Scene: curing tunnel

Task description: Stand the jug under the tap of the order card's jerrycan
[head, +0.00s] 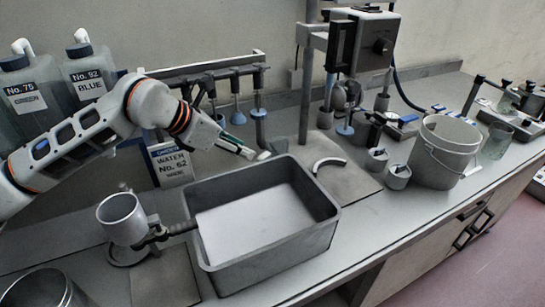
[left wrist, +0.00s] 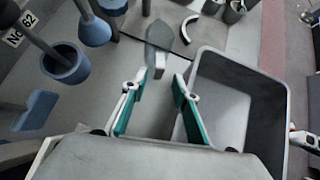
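Two jerrycans stand at the back left, one labelled No. 75 GREEN (head: 28,95) and one labelled No. 92 BLUE (head: 88,80). A white card (head: 170,165) reads WATER No. 62; its small print is unreadable. I cannot tell which vessel is the jug: a grey cylindrical cup (head: 122,220) stands at the left and a clear vessel (head: 496,141) at the right. My left gripper (head: 258,154) is above the back edge of the grey bin, apart from both vessels. My right gripper is not identifiable.
The deep grey bin (head: 325,218) fills the middle front of the bench. A rail with blue-ended hanging parts (head: 237,117) runs behind it. A bucket (head: 440,158) and small pots (head: 397,177) stand right.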

